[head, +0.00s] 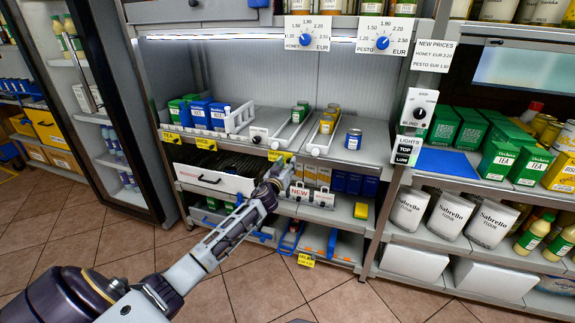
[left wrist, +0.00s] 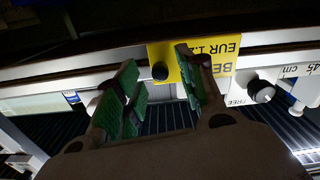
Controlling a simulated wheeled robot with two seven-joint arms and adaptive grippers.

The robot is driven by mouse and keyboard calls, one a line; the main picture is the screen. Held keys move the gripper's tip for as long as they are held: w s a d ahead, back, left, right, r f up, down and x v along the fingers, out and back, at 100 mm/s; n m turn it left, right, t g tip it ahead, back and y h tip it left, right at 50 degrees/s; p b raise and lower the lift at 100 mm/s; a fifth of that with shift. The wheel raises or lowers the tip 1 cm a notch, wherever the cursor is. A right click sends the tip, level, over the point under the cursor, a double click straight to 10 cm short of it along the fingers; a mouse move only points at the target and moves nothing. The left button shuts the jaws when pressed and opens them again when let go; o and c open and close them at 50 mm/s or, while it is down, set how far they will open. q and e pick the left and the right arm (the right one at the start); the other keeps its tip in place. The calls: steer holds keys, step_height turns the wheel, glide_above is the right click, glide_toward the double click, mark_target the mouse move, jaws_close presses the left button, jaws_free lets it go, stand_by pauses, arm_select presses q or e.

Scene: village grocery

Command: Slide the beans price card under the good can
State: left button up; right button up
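The yellow beans price card (head: 279,155) hangs on the front rail of the middle shelf; in the left wrist view the card (left wrist: 225,46) shows part of its lettering, "BE" and "EUR 1.2". My left gripper (head: 281,168) is at the rail just below the card. In the left wrist view the gripper (left wrist: 157,60) is open, its green-padded fingers apart; one finger overlaps the card and the other is left of it. A blue can (head: 353,139) stands alone on the shelf, right of green cans (head: 298,114) and yellow cans (head: 327,121). Which can is the good one I cannot tell. My right gripper is out of view.
White dividers (head: 292,132) separate the can lanes. Blue and green boxes (head: 205,113) stand at left. A black knob (left wrist: 160,72) sits on the rail between my fingers, another (left wrist: 262,91) to its right. A "NEW" sign (head: 299,193) is below. Shelf around the blue can is bare.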

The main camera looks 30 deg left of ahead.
arm_select(q)
steer(key=shift+w+a, duration=0.2)
steer(key=shift+w, duration=0.45)
jaws_close()
